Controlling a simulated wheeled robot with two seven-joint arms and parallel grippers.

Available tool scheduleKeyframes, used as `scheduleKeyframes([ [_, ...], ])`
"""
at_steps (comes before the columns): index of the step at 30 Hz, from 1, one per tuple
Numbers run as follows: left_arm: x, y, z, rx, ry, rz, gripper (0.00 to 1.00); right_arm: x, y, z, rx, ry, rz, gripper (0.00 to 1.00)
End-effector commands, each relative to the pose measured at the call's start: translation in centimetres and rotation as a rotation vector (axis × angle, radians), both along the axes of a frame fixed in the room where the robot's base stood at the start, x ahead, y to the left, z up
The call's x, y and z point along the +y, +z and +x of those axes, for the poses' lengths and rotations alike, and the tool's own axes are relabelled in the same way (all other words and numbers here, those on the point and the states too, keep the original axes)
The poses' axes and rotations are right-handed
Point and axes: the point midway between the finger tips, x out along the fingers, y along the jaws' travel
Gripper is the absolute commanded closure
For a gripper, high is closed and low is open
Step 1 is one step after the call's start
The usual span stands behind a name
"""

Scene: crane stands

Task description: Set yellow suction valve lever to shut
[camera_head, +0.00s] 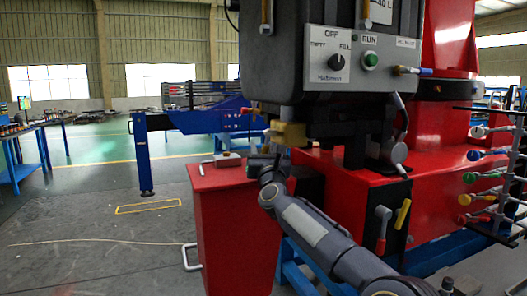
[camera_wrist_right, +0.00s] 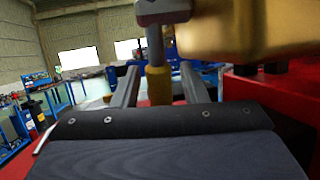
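In the right wrist view, a lever with a grey stem and a yellow grip (camera_wrist_right: 158,86) hangs down from a grey hub, beside a large brass valve body (camera_wrist_right: 250,26). My right gripper (camera_wrist_right: 159,72) is open, with one finger on each side of the yellow grip. A gap shows between the grip and both fingers. In the head view the brass valve body (camera_head: 288,133) sits under the grey tank, and my right gripper (camera_head: 263,162) is just below and left of it. The lever cannot be made out there. My left gripper is not in view.
The grey tank (camera_head: 325,90) with a dial and green button overhangs the area. A red cabinet (camera_head: 238,225) stands below my gripper. Another yellow lever (camera_head: 402,214) is on the red machine at right. Coloured valve handles (camera_head: 480,180) line the right edge. Open floor lies left.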

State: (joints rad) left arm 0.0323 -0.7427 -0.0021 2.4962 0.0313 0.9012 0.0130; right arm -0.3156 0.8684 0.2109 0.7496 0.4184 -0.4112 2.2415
Motion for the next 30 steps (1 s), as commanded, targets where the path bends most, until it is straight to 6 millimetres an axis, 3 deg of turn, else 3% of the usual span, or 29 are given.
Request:
scheduleKeyframes([
  [8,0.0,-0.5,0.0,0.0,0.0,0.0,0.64,-0.2,-0.4,-0.5,0.001,-0.001,0.0,0.6],
  [21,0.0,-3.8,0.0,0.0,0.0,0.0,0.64,-0.7,-2.7,-6.3,0.001,0.0,-0.001,0.6],
  [30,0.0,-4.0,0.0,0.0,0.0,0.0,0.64,-0.8,-2.8,-7.3,0.0,0.0,0.0,0.6],
])
